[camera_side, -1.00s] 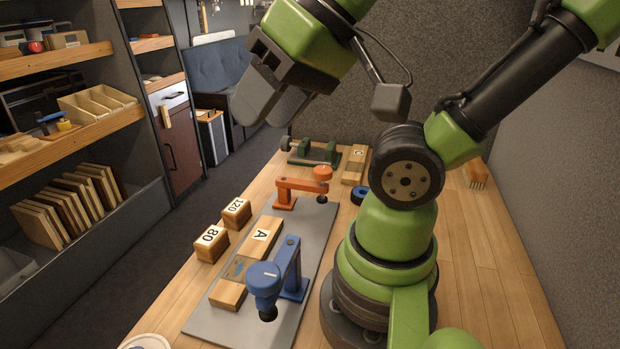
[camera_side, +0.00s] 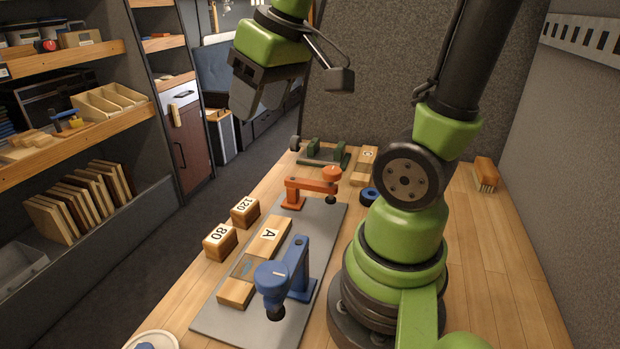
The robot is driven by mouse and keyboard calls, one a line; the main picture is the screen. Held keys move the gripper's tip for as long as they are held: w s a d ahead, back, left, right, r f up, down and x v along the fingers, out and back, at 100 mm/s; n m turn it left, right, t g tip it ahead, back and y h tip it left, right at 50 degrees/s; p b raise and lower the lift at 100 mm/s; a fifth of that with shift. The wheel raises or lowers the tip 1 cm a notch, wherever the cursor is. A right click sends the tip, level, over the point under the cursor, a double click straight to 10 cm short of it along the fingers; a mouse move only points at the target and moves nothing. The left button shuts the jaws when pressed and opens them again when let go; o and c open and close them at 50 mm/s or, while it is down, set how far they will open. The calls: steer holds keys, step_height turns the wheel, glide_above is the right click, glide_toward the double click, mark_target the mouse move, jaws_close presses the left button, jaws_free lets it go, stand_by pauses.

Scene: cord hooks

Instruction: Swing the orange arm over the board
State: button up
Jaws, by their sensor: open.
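The orange arm (camera_side: 313,186) is part of a clamp whose foot stands at the far end of the grey plate (camera_side: 222,327). It points right, away from the wooden board marked A (camera_side: 268,235), and has a round knob and a black tip at its free end. The board lies on the plate, with a darker middle section. A blue clamp (camera_side: 299,268) stands at the near end, its arm pointing toward the camera, beside the board. My gripper (camera_side: 243,103) is open and empty, high up and left of the orange arm, apart from everything.
Blocks marked 80 (camera_side: 220,242) and 120 (camera_side: 245,212) stand left of the plate. A green vise-like tool (camera_side: 324,154), a block (camera_side: 364,165) and a blue ring (camera_side: 370,196) lie behind. A brush (camera_side: 486,174) is at right. A white dish (camera_side: 152,337) is in front.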

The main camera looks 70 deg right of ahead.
steer(key=w+d+f+n+g, duration=0.1)
steer(key=d+f+g, duration=0.15)
steer(key=d, duration=0.35)
steer(key=w+d+f+g, duration=0.1)
steer(key=d+f, duration=0.3)
steer(key=d, duration=0.1)
steer(key=n+g, duration=0.1)
steer(key=n, duration=0.1)
glide_toward(309, 181)
step_height(309, 181, down, 9)
steer(key=shift+w+f, duration=0.1)
steer(key=shift+w, duration=0.05)
steer(key=shift+c, duration=0.2)
jaws_close()
